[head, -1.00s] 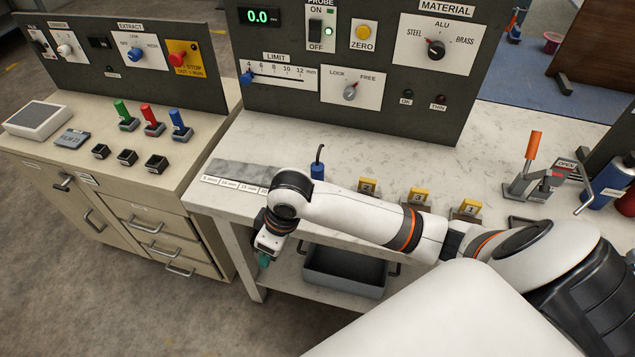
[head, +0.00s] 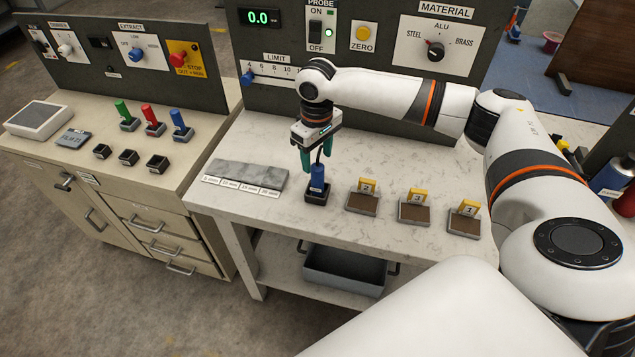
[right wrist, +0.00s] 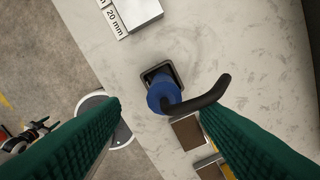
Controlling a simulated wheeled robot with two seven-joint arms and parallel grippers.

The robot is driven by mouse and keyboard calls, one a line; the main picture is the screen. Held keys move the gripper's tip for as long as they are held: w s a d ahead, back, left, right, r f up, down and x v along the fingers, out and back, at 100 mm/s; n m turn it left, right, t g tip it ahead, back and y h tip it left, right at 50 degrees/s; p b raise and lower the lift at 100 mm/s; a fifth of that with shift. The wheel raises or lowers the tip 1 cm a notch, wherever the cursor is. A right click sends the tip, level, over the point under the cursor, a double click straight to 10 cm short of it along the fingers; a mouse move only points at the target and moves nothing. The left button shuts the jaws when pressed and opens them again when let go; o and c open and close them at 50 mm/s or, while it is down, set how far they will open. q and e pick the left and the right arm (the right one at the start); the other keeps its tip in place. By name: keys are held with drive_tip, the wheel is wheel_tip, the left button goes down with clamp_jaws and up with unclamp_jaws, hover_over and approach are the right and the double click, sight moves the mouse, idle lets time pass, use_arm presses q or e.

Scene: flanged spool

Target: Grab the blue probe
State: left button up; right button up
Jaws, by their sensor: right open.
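The blue probe (head: 317,180) stands upright in a small black holder (head: 319,196) on the white marbled bench. A black cable rises from its top. In the right wrist view the probe (right wrist: 164,93) shows from above in its holder (right wrist: 160,72), with the cable bending right. My right gripper (head: 317,168) is open and points down just above and around the probe's top. Its green fingers (right wrist: 160,130) stand apart on either side in the wrist view, and I cannot tell whether they touch the probe. My left gripper is not in view.
A grey stepped block (head: 245,176) with thickness labels lies left of the probe. Numbered sample plates (head: 362,203) stand to the right. The upright control panel (head: 380,95) is behind. A grey bin (head: 343,270) sits on the shelf below.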

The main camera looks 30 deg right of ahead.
sight(317, 166)
wheel_tip(317, 166, down, 2)
drive_tip(key=shift+f, duration=0.25)
drive_tip(key=shift+f+p, duration=0.35)
drive_tip(key=shift+p, duration=0.1)
drive_tip(key=f, duration=0.2)
drive_tip(key=f+p, duration=0.1)
drive_tip(key=f, duration=0.1)
drive_tip(key=shift+w+d+f, duration=0.15)
drive_tip(key=shift+d+f, duration=0.05)
drive_tip(key=shift+f, duration=0.05)
drive_tip(key=shift+c, duration=0.3)
drive_tip(key=shift+r, duration=0.1)
drive_tip(key=c, duration=1.1)
